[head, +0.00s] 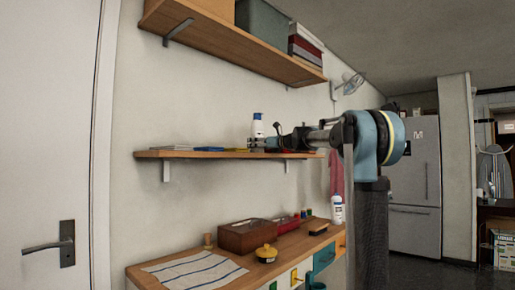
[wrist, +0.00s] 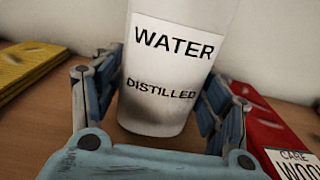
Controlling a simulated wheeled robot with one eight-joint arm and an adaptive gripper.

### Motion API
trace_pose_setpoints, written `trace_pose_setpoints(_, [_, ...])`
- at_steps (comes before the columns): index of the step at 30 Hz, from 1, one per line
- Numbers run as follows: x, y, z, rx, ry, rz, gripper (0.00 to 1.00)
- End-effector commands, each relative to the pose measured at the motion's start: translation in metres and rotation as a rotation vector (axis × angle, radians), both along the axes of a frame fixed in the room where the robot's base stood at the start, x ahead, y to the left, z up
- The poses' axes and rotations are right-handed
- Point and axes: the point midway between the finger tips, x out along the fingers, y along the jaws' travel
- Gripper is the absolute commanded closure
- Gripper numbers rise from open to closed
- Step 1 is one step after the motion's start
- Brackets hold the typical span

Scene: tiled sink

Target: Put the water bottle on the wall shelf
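The water bottle (head: 258,127), white with a blue cap, stands upright on the middle wall shelf (head: 190,154) near its right part. In the wrist view the bottle (wrist: 165,75) reads "WATER DISTILLED", and its base rests on the wooden surface. My gripper (head: 268,143) reaches in from the right, low over the shelf. In the wrist view the fingers of my gripper (wrist: 162,85) stand on both sides of the bottle, with what looks like a narrow gap on each side. The bottle's top is cut off there.
A yellow item (wrist: 35,70) lies left of the fingers and a red packet (wrist: 275,125) close on the right. An upper shelf (head: 235,45) holds boxes. The counter below holds a brown box (head: 247,236), a striped cloth (head: 195,270) and another white bottle (head: 337,210).

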Motion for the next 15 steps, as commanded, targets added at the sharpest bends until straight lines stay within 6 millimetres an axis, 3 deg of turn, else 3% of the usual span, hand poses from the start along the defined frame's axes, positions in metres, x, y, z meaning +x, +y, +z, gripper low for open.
trace_pose_setpoints(15, [-0.0046,-0.0058,0.0017,0.000,0.000,-0.001,0.21])
